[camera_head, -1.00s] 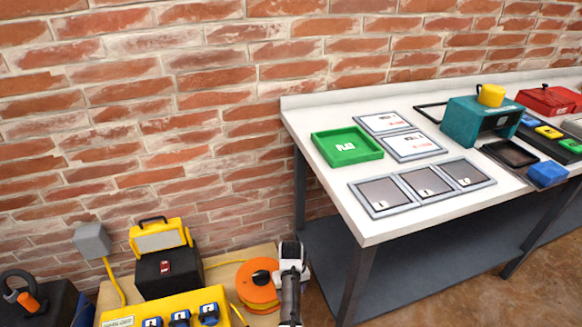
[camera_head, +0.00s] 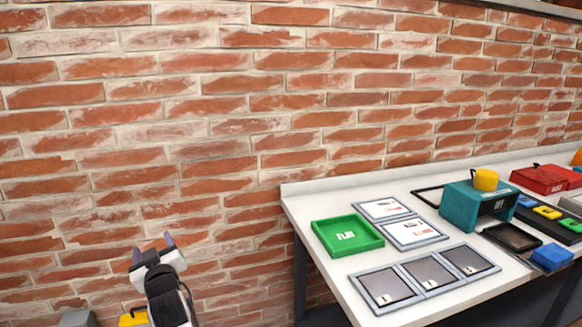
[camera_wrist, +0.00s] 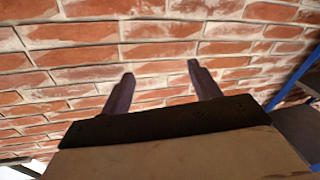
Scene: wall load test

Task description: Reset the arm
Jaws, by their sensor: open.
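My gripper (camera_head: 154,243) is raised in front of the brick wall at the lower left of the head view, left of the white-topped workbench. Its two purple-grey fingers stand apart and point upward, with nothing between them. The wrist view also shows the open fingers (camera_wrist: 163,92), with only brick wall beyond them. My white and black forearm runs down to the bottom edge of the head view.
The workbench (camera_head: 322,270) holds a green tray (camera_head: 346,236), framed panels (camera_head: 425,275), a teal box (camera_head: 478,204) and a red case (camera_head: 543,178). A yellow thing (camera_head: 133,318) shows at the bottom edge. The brick wall (camera_head: 150,130) is bare.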

